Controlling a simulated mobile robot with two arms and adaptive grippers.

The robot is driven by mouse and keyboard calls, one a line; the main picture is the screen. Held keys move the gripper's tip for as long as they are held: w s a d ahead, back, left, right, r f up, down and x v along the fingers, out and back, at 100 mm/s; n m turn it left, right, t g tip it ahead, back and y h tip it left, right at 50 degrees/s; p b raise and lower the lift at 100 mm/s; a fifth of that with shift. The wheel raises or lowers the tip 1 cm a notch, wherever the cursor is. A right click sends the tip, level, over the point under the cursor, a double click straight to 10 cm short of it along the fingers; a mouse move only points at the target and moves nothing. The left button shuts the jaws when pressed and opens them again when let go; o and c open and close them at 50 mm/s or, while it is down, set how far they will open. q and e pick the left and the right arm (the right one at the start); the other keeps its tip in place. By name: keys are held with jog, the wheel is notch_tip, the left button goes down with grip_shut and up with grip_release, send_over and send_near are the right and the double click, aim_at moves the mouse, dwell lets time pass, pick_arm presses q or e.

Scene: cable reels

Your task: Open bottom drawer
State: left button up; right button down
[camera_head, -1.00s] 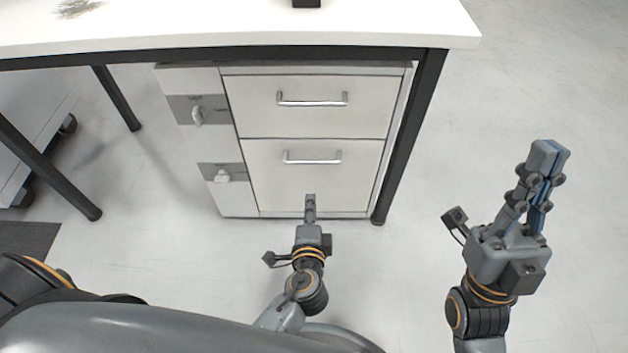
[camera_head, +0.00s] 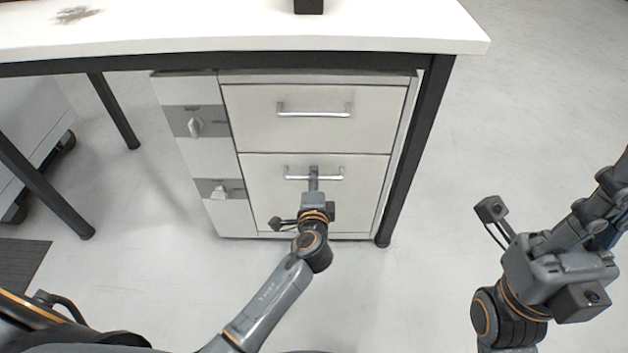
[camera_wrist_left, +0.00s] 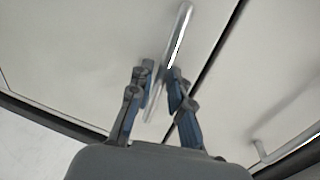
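The white bottom drawer (camera_head: 270,200) is in the cabinet under the desk, its front flush with the cabinet. Its silver bar handle (camera_head: 332,173) runs across the upper part of the front. My left gripper (camera_head: 314,172) is at the middle of this handle. In the left wrist view, the left gripper (camera_wrist_left: 158,85) is open, with one finger on each side of the handle (camera_wrist_left: 178,40) and gaps visible between. I cannot tell whether a finger touches it. My right gripper (camera_head: 612,195) is at the right edge, away from the cabinet, its fingertips partly cut off.
The closed top drawer (camera_head: 255,115) with its own handle (camera_head: 313,110) is above. Side panels with knobs (camera_head: 196,127) are on the left of the cabinet. A black desk leg (camera_head: 410,150) stands close to the right. Floor in front is clear.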

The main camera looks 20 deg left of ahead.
pick_arm(q)
jog(key=shift+w+a, duration=0.1)
jog(key=shift+w, duration=0.3)
jog(key=shift+c, duration=0.5)
grip_shut()
